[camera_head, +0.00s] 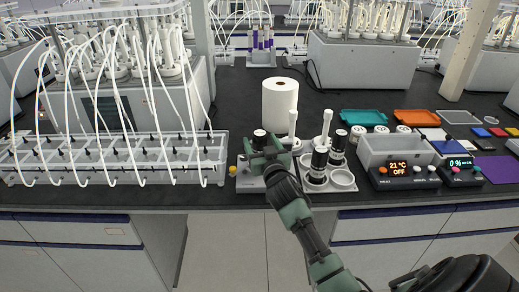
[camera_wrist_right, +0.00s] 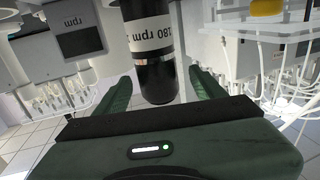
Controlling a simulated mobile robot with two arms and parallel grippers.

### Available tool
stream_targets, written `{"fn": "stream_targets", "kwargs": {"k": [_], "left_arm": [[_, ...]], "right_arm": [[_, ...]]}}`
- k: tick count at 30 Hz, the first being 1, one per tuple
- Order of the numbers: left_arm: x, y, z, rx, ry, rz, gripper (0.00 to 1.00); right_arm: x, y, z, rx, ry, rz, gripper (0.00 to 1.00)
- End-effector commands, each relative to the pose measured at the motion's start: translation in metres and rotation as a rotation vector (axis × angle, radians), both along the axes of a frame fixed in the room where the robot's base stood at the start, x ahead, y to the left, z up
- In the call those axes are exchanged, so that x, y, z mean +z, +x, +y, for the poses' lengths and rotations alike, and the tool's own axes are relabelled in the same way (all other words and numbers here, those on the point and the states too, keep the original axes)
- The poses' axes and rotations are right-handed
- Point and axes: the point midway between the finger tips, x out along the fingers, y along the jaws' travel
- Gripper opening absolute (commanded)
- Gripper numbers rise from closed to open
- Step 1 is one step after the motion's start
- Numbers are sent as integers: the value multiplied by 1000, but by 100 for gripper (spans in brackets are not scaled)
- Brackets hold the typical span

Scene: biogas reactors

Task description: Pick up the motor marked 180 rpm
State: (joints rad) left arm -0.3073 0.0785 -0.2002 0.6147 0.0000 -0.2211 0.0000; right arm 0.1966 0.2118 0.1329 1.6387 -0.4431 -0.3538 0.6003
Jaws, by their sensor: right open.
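The motor marked 180 rpm (camera_wrist_right: 153,62) is a dark cylinder with a white label band, and its label reads upside down in the right wrist view. In the head view its top (camera_head: 259,133) shows just behind my right gripper (camera_head: 268,160), which hides its lower part. My right gripper also shows in the wrist view (camera_wrist_right: 158,95). Its green fingers are open, one on each side of the motor, with visible gaps, so it is not gripping it. My left gripper is in neither view.
A rack with white tubes (camera_head: 110,160) stands to the left. To the right are more motors with white stirrers (camera_head: 319,160) in a holder and control boxes with displays (camera_head: 397,172). A paper roll (camera_head: 279,105) stands behind. The bench's front edge is close.

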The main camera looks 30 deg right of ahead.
Motion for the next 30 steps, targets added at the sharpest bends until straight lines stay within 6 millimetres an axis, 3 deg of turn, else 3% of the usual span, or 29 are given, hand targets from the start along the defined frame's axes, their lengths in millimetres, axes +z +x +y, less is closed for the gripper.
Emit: {"fn": "stream_targets", "kwargs": {"k": [7,17,25,30], "left_arm": [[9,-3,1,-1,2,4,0],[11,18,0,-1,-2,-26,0],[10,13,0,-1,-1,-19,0],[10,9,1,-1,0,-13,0]], "right_arm": [[3,34,-13,-1,0,0,70],[2,41,-16,0,0,-1,70],[2,41,-16,0,0,0,0],[4,41,-16,1,-1,-4,0]]}}
